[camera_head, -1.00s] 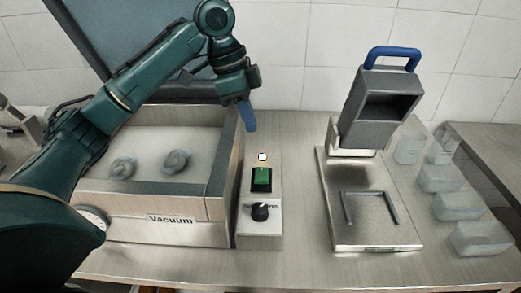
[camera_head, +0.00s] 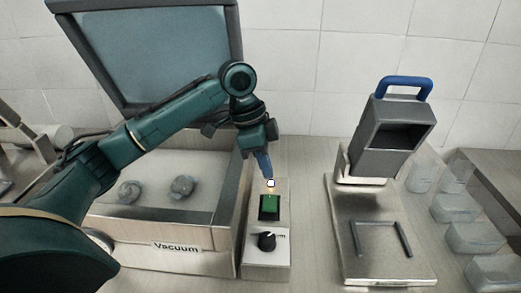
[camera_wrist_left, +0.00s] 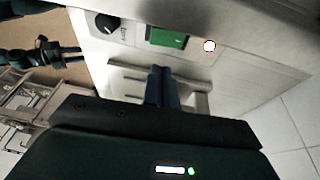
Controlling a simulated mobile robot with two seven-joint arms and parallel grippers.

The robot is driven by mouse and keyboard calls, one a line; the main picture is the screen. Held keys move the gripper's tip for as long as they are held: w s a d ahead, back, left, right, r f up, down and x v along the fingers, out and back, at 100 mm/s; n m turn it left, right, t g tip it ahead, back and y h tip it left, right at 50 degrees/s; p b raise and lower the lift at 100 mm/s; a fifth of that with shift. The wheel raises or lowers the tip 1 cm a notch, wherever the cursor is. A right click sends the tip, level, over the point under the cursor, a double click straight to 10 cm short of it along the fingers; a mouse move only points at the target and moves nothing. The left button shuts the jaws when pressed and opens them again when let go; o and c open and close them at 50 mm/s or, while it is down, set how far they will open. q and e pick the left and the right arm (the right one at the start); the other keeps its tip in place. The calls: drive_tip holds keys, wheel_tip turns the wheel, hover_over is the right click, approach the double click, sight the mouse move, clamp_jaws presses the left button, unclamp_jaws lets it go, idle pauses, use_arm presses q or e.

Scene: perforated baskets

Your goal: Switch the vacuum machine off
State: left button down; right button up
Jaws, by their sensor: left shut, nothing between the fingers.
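The vacuum machine (camera_head: 222,262) is a metal box labelled "Vacuum" at the left in the head view, with its lid (camera_head: 150,55) raised. Its control panel (camera_head: 254,258) on the right side carries a green switch (camera_head: 269,206), a black knob (camera_head: 266,241) and a small white lit light (camera_head: 271,184). My left gripper (camera_head: 267,176) is shut and empty, its blue fingertips pointing down just behind the light. In the left wrist view the shut fingers (camera_wrist_left: 162,72) point toward the panel, near the green switch (camera_wrist_left: 167,38) and the light (camera_wrist_left: 209,46). Contact cannot be told.
Two grey round lumps (camera_head: 181,186) lie in the vacuum chamber. A grey device with a blue handle (camera_head: 404,84) stands on a metal base to the right. Several clear containers (camera_head: 471,238) stand at the far right. A tiled wall closes the back.

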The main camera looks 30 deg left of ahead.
sight(273, 205)
use_arm(q)
drive_tip(key=x, duration=0.6)
drive_tip(key=shift+s+a+f, duration=0.1)
drive_tip(key=shift+s+a, duration=0.15)
drive_tip(key=shift+s, duration=0.1)
drive_tip(key=shift+s+f, duration=0.1)
drive_tip(key=shift+f, duration=0.5)
